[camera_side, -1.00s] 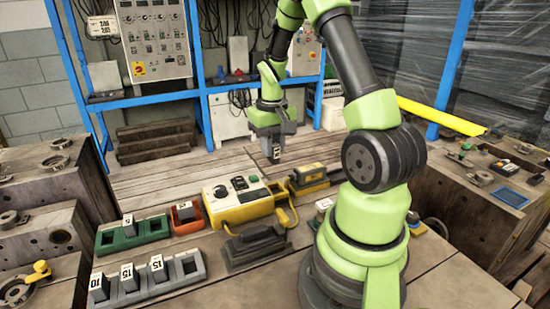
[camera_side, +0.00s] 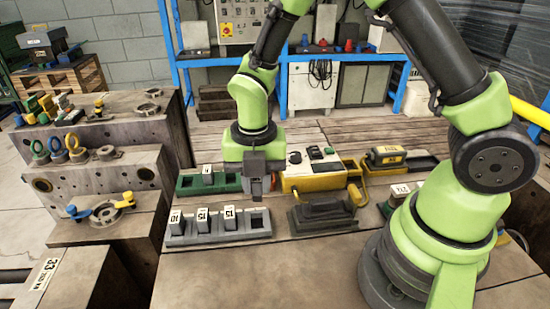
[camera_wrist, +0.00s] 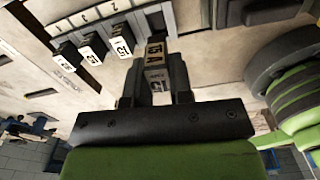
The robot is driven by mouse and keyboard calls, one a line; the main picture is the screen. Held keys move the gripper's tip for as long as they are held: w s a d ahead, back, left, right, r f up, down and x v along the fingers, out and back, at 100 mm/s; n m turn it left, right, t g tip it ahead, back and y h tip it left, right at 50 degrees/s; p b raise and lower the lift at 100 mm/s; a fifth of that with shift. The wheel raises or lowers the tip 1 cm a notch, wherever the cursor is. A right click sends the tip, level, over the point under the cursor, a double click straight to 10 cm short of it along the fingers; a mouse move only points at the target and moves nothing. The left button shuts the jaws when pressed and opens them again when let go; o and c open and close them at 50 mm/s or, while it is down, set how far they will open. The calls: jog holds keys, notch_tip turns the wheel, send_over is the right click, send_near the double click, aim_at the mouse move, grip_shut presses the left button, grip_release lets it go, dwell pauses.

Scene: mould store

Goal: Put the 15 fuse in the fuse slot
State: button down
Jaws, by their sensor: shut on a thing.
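My gripper (camera_side: 257,186) is shut on a fuse. In the wrist view this fuse (camera_wrist: 156,66) has a white label reading 15 and sits between the two dark fingers. A grey fuse rack (camera_side: 218,239) holds fuses labelled 10 (camera_side: 176,220), 15 (camera_side: 203,217) and 15 (camera_side: 230,214). The right-end fuse slot (camera_side: 257,223) of this rack is empty. My gripper is behind and above that slot in the side view. The held fuse's lower end appears near the empty slot in the wrist view, but I cannot tell the gap between them.
A green holder (camera_side: 226,184) with one fuse (camera_side: 207,175) stands behind the rack. A yellow control box (camera_side: 318,178) and a dark pedal-like block (camera_side: 322,218) stand to the right. Bare table lies in front of the rack.

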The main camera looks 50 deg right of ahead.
aim_at(256, 201)
jog(key=shift+s+a+f+n, duration=0.1)
jog(key=shift+a+f+n, duration=0.1)
jog(key=shift+a+n, duration=0.25)
jog(key=shift+d+f, duration=0.1)
jog(key=shift+f, duration=2.5)
jog(key=shift+f, duration=0.95)
jog(key=c, duration=0.9)
grip_release()
jog(key=shift+c, duration=0.2)
jog(key=shift+r, duration=0.1)
jog(key=shift+r, duration=3.7)
